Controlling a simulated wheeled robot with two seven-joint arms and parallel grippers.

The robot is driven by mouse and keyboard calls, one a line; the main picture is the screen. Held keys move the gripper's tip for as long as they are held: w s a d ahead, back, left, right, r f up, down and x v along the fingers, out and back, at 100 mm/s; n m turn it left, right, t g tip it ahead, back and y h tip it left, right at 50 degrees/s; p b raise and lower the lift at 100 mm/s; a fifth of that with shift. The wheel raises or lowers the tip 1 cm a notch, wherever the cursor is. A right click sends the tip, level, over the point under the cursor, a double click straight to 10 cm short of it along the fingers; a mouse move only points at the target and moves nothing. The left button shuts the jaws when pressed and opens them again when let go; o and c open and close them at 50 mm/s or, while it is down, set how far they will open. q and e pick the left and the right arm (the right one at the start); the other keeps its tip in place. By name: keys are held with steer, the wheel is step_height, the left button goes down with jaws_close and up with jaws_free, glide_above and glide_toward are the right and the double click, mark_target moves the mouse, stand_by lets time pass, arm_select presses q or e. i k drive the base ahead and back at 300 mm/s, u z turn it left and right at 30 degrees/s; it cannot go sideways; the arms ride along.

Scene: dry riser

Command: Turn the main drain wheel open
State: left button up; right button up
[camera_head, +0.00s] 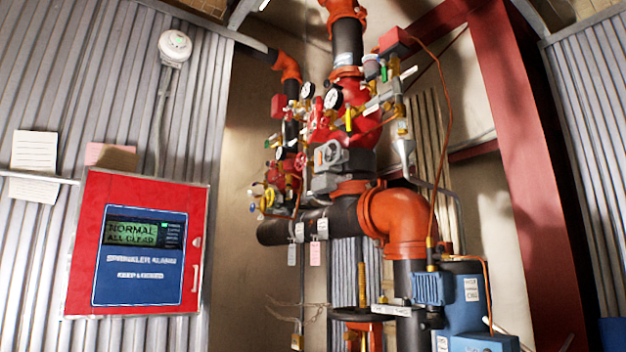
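The dry riser's pipework stands in the middle of the head view. A red handwheel (317,112) sits on its upper left side, and a smaller red wheel (300,161) lies below it. A small yellow wheel (269,196) shows lower left among the trim valves. A wide dark handwheel (350,314) sits edge-on around a brass-coloured stem near the bottom. I cannot tell which wheel is the main drain, as no label is legible, nor how far any is turned. Neither of my grippers is in view.
A red alarm panel (80,253) on the left wall reads "NORMAL ALL CLEAR". An orange elbow (400,215) and a blue motor unit (464,300) stand right of the riser. A red steel column (525,170) stands farther right. Gauges and thin pipes crowd the valves.

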mark_target(299, 162)
steer(key=z, duration=0.25)
steer(key=i, duration=1.45)
steer(key=u, duration=0.05)
